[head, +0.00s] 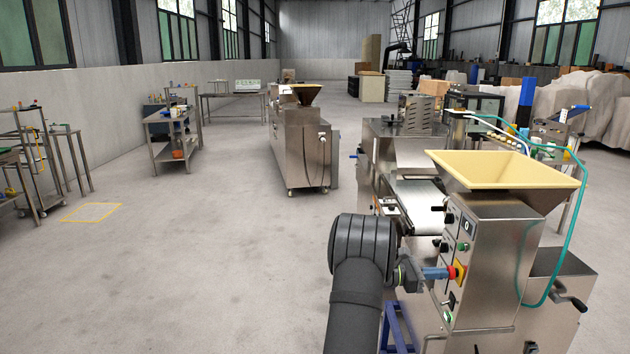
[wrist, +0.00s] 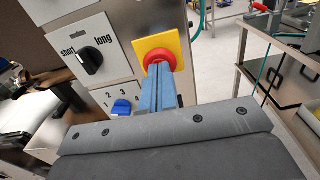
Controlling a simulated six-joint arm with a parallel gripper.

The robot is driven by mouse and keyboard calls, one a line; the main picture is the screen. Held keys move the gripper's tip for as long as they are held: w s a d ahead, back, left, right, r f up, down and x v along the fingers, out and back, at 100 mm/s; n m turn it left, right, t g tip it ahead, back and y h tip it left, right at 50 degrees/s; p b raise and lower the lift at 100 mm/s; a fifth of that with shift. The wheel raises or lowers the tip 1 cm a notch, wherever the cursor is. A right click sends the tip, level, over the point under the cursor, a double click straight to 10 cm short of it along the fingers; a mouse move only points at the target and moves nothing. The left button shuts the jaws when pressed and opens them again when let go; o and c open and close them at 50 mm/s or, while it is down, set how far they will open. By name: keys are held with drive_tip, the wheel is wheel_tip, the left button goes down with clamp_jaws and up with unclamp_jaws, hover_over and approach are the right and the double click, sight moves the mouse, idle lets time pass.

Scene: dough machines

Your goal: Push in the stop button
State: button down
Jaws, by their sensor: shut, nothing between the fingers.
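The stop button is a red round knob on a yellow square plate on the machine's control panel. In the wrist view the red button (wrist: 157,56) shows behind the fingertips, with the yellow plate (wrist: 180,44) around it. My gripper (wrist: 160,70) is shut and empty, its blue fingers pointing at the button. The tips overlap the button's face in this view; whether they touch is hard to tell. In the head view my gripper (head: 449,272) comes from the left and its tips meet the yellow plate (head: 460,272). The button is mostly hidden there.
A black short/long knob (wrist: 89,60) and a blue switch (wrist: 121,107) sit on the panel near the button. A cream hopper (head: 505,170) tops the machine, with a green hose (head: 570,220) at its right. Open floor (head: 220,270) lies to the left.

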drive_tip(key=shift+a, duration=2.45)
drive_tip(key=shift+a, duration=0.1)
drive_tip(key=a, duration=1.7)
drive_tip(key=shift+a, duration=0.15)
drive_tip(key=d, duration=1.8)
drive_tip(key=shift+d, duration=0.25)
drive_tip(key=a, duration=1.8)
drive_tip(key=shift+a, duration=0.25)
